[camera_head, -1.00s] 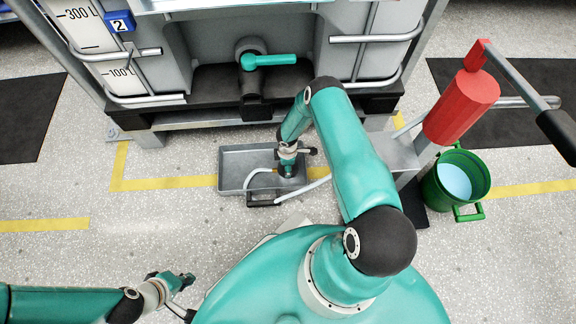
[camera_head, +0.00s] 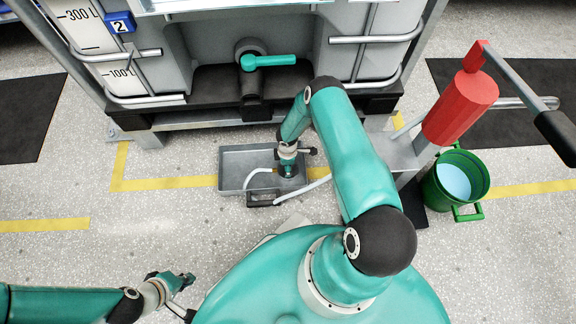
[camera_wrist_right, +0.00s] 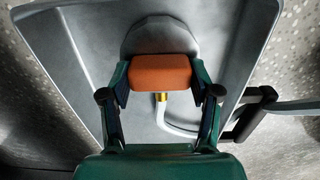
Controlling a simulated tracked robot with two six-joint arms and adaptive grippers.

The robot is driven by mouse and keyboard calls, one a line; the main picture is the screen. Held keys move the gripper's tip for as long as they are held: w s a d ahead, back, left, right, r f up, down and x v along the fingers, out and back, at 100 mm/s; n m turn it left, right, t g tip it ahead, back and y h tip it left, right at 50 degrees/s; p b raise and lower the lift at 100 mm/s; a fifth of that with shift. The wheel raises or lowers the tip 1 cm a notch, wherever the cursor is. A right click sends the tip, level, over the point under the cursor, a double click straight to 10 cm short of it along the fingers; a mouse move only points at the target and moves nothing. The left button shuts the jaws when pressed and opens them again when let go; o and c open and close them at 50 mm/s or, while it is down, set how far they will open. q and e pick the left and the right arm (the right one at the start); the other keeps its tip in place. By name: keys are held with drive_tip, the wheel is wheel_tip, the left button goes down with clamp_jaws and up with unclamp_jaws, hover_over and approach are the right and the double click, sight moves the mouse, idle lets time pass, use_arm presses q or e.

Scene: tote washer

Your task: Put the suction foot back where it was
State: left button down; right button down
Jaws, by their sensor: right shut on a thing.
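The suction foot (camera_wrist_right: 160,72) shows in the right wrist view as an orange block with a rounded grey part behind it and a brass fitting below. A pale hose (camera_wrist_right: 176,128) curves away from the fitting. My right gripper (camera_wrist_right: 160,80) is shut on the orange block, one finger on each side. In the head view my right gripper (camera_head: 288,171) is low over the grey metal tray (camera_head: 233,168), and its arm hides much of the foot. I cannot tell whether the foot touches the tray floor. My left gripper (camera_head: 187,279) is over the bare floor at lower left, apparently empty.
A large caged tank with a teal valve handle (camera_head: 268,60) stands behind the tray. A red pump cylinder (camera_head: 461,106) with a lever and a green bucket (camera_head: 440,190) of liquid stand at right. A black hose handle (camera_head: 263,200) lies at the tray's front edge.

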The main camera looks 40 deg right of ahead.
drive_tip(key=shift+r+p, duration=2.5)
drive_tip(key=shift+r, duration=0.85)
